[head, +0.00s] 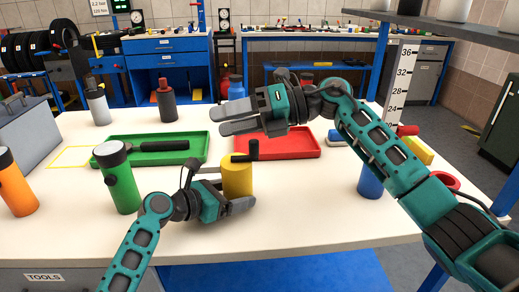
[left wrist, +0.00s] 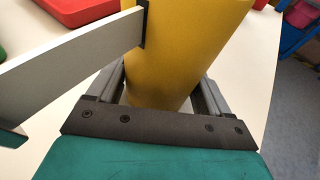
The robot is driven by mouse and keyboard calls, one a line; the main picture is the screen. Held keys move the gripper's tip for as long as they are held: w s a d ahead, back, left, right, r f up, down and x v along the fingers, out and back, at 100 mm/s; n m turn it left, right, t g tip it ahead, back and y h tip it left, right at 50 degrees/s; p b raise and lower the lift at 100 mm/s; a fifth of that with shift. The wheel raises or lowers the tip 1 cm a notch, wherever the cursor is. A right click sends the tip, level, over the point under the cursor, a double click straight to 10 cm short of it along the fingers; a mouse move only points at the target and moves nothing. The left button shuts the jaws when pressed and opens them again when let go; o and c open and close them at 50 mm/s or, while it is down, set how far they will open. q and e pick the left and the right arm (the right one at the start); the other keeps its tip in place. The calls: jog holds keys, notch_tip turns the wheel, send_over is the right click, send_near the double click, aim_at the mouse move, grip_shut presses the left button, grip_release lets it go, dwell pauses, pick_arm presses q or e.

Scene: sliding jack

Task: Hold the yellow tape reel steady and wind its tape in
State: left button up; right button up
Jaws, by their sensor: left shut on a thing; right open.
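The yellow tape reel (head: 237,181) stands upright near the table's front edge, with a black crank handle (head: 253,149) on top. My left gripper (head: 243,203) is shut around the reel's body. In the left wrist view the yellow reel (left wrist: 172,55) sits between both fingers. A pale flat strip (left wrist: 75,55), apparently the tape, comes out of a dark slot in the reel's side and runs left. Its far end is unclear. My right gripper (head: 222,118) is open and empty, above and left of the crank, not touching it.
Behind the reel lie a red tray (head: 291,154) and a green tray (head: 190,153) holding a dark tool (head: 160,146). A green flashlight-like cylinder (head: 122,185) and an orange one (head: 17,190) stand left. A blue cylinder (head: 370,184) stands right, partly behind my right arm.

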aim_at(258, 141)
jog(key=w+d+n+h, duration=0.1)
jog(key=h, duration=0.3)
jog(key=w+d+n+t+h, duration=0.1)
jog(key=w+d+h, duration=0.1)
jog(key=h, duration=0.2)
jog(key=w+d+n+h, duration=0.1)
jog(key=n+h, duration=0.1)
jog(key=h, duration=0.3)
jog(key=shift+w+d+t, duration=0.2)
jog(key=shift+w+t, duration=0.15)
jog(key=shift+t, duration=0.05)
jog(key=shift+f, duration=4.45)
jog(key=shift+d, duration=0.1)
jog(key=c, duration=0.5)
jog(key=shift+c, duration=0.2)
jog(key=shift+d+f, duration=0.15)
